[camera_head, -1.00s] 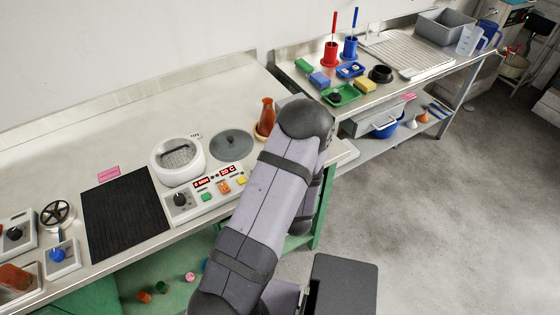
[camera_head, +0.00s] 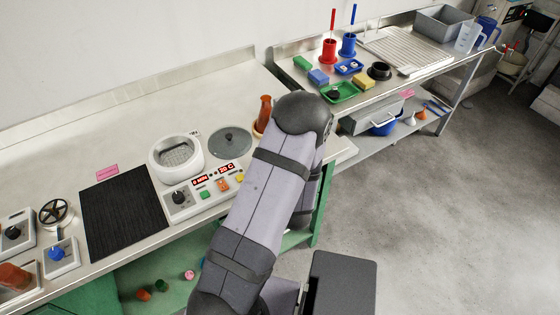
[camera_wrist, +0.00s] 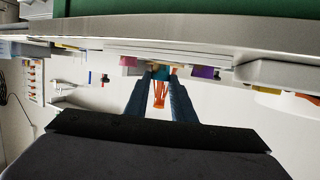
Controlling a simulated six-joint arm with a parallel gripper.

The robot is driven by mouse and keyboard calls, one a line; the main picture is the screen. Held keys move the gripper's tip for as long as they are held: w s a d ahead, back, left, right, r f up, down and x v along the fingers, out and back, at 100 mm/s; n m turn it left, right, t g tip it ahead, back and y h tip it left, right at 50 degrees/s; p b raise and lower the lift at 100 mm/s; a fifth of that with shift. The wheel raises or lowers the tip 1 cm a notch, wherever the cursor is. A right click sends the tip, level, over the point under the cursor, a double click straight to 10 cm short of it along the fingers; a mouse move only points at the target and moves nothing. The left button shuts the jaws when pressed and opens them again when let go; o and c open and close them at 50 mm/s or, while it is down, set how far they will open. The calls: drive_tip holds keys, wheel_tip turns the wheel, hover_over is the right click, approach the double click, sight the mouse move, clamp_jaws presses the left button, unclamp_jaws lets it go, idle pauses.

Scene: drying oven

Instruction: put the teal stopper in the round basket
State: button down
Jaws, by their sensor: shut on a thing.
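In the wrist view my gripper (camera_wrist: 160,76) is shut on a small teal stopper (camera_wrist: 161,71) held at the fingertips. An orange object (camera_wrist: 159,96) shows between the fingers, apparently beyond the stopper. In the head view my arm hides the gripper and the stopper. A white round vessel (camera_head: 158,155) stands on the left bench, open on top, with a round mesh-like basket (camera_head: 177,153) inside. The basket is well to the left of my arm's elbow.
A grey round lid (camera_head: 231,141) lies right of the vessel. A panel with buttons (camera_head: 203,194) is in front. An orange-brown flask (camera_head: 264,113) stands close to my arm. A black mat (camera_head: 124,213) lies left. Several small coloured stoppers (camera_head: 162,285) lie on the lower shelf.

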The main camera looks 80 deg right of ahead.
wheel_tip(320, 180, up, 9)
drive_tip(key=shift+f+b, duration=0.2)
drive_tip(key=shift+b, duration=0.1)
idle(1.2)
drive_tip(key=shift+f, duration=2.8)
drive_tip(key=shift+f, duration=0.1)
drive_tip(key=shift+f+p, duration=0.5)
drive_tip(key=shift+f, duration=1.4)
drive_tip(key=shift+f, duration=0.2)
drive_tip(key=c, duration=1.5)
unclamp_jaws()
